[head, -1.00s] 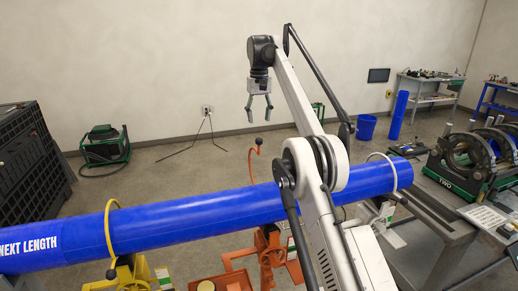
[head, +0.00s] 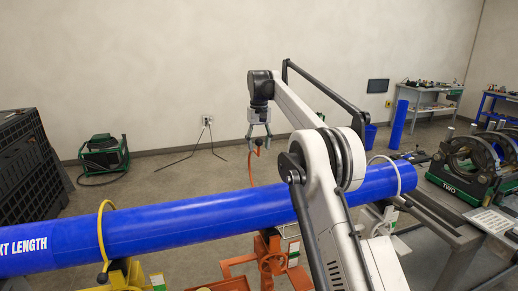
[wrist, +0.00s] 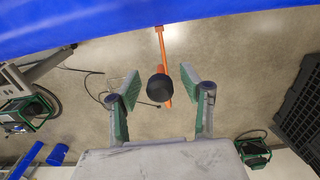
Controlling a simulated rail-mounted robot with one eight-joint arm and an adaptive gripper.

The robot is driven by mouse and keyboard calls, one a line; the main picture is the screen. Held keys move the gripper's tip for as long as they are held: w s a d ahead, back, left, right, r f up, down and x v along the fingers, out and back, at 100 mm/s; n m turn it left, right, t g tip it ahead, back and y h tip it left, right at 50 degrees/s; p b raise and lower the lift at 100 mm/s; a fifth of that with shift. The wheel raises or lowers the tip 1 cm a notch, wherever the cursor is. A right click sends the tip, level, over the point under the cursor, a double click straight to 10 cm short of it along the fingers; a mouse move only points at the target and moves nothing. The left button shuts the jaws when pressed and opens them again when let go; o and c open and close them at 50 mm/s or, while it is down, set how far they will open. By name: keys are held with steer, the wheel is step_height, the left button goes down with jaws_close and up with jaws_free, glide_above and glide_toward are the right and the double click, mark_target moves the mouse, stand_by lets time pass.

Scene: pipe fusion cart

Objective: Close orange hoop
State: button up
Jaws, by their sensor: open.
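The orange hoop (head: 252,168) stands open behind the blue pipe (head: 170,226), upright, with a dark knob at its top end. My gripper (head: 259,145) is open and points down around that end. The orange bar runs from the knob toward the blue pipe (wrist: 170,12). The orange stand (head: 271,258) is below the pipe.
A yellow hoop (head: 101,235) is closed over the pipe at left, and a white hoop (head: 398,172) arches over its right end. A black crate (head: 28,165) stands at far left. A green machine (head: 104,154) and a tripod (head: 207,130) are on the floor behind.

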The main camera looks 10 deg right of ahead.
steer(key=shift+f, duration=0.6)
steer(key=shift+c, duration=0.2)
jaws_close()
